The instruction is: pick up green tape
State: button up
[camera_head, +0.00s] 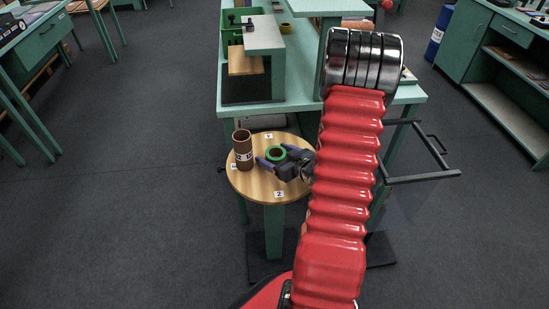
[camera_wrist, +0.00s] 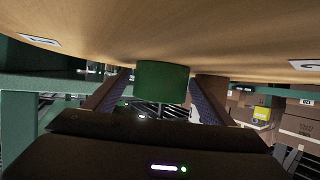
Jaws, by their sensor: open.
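The green tape (camera_head: 276,157) is a ring lying flat on the small round wooden table. It also shows in the wrist view (camera_wrist: 162,83), where the picture is upside down with the tabletop above. My gripper (camera_head: 278,156) reaches in from the right, low over the table. Its two fingers are open, one on each side of the tape. In the wrist view my gripper (camera_wrist: 160,78) has the tape between its fingertips. I cannot tell whether either finger touches it. The tape's far side is hidden in the wrist view.
A brown cylinder (camera_head: 243,152) stands upright on the round table (camera_head: 249,189), left of the tape. Small numbered labels lie near the table's rim. A green workbench (camera_head: 300,99) with bins and a raised shelf stands behind. Open floor lies to the left.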

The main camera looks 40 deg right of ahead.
jog(key=shift+c, duration=0.7)
jog(key=c, duration=1)
